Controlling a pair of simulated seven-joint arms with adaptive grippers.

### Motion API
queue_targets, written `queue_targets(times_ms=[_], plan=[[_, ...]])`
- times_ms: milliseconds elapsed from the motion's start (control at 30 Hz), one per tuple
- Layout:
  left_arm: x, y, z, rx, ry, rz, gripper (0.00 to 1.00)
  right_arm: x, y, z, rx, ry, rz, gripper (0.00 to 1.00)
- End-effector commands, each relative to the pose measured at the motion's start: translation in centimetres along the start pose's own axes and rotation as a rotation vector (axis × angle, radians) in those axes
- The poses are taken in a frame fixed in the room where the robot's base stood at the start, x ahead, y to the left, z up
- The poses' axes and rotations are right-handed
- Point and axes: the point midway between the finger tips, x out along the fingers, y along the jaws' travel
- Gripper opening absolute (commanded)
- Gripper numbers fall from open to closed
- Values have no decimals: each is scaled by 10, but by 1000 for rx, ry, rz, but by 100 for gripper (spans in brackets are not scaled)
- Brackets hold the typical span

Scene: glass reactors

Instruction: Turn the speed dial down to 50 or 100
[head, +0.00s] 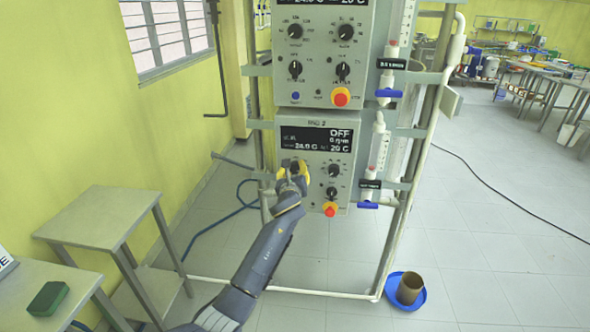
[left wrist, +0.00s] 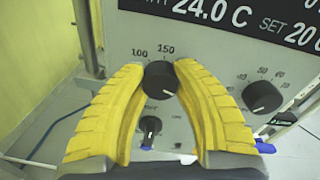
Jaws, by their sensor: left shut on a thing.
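The speed dial (left wrist: 160,82) is a round black knob on the grey front panel (head: 343,157) of the lower control box. In the head view the fingers mostly hide the dial. The box's display (head: 316,140) reads OFF, 0 rpm, 24.0 C and 20 C. My right gripper is not in view.
A second dial (left wrist: 262,97) sits right of the gripped one, and a small black switch (left wrist: 150,126) below it. A red button on a yellow base (head: 330,209) is low on the panel. A similar box (head: 318,70) is above. Frame posts stand on both sides.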

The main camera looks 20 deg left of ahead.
Motion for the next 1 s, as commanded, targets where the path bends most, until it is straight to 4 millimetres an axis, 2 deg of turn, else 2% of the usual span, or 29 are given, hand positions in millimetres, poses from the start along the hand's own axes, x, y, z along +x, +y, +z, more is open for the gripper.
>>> queue_targets(times_ms=[1000], plan=[[0, 3, 1, -967, 43, -12, 0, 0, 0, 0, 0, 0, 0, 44]])
